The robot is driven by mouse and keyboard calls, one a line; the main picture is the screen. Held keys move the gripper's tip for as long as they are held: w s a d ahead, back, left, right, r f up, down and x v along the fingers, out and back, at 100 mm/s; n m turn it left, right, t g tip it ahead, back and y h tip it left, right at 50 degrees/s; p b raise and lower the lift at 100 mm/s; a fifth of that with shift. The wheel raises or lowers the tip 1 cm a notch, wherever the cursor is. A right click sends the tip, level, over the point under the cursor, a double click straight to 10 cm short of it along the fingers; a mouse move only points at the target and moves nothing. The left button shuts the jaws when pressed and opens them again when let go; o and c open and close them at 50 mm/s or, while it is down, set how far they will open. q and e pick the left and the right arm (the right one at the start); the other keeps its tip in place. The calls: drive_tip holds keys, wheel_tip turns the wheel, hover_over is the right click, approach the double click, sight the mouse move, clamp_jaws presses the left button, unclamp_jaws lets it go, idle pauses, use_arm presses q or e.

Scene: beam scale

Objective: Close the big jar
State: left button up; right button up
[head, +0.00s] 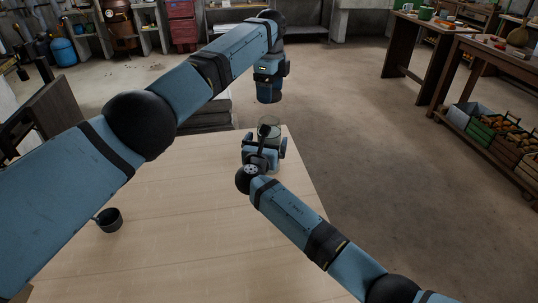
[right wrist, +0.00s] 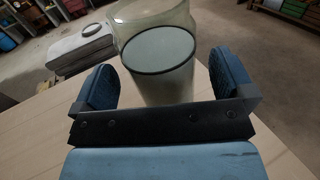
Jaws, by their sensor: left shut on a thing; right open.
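The big jar (head: 269,126) is clear glass and stands near the far end of the table. In the right wrist view the jar (right wrist: 150,12) rises between my fingers, with a pale, dark-rimmed round surface showing through its body. My right gripper (head: 264,150) is open, with one finger on each side of the jar; contact cannot be told. My left gripper (head: 270,80) is above and beyond the jar, shut on a dark round piece (head: 269,97) that looks like a lid. The gap between that piece and the jar's mouth is open air.
A small dark cup (head: 109,220) stands on the pale wooden table (head: 190,225) at the left. The table's middle is clear apart from my arms. A stack of slabs (head: 208,108) lies beyond the table. Workbenches (head: 480,50) and crates (head: 488,127) stand at the right.

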drive_tip(key=shift+x, duration=1.2)
drive_tip(key=shift+c, duration=0.5)
drive_tip(key=c, duration=1.2)
use_arm(q)
hover_over(270, 123)
drive_tip(key=shift+s+f, duration=0.1)
drive_tip(key=shift+f, duration=2.4)
drive_tip(key=shift+f, duration=0.1)
drive_tip(key=shift+f, duration=0.8)
drive_tip(key=shift+f, duration=0.55)
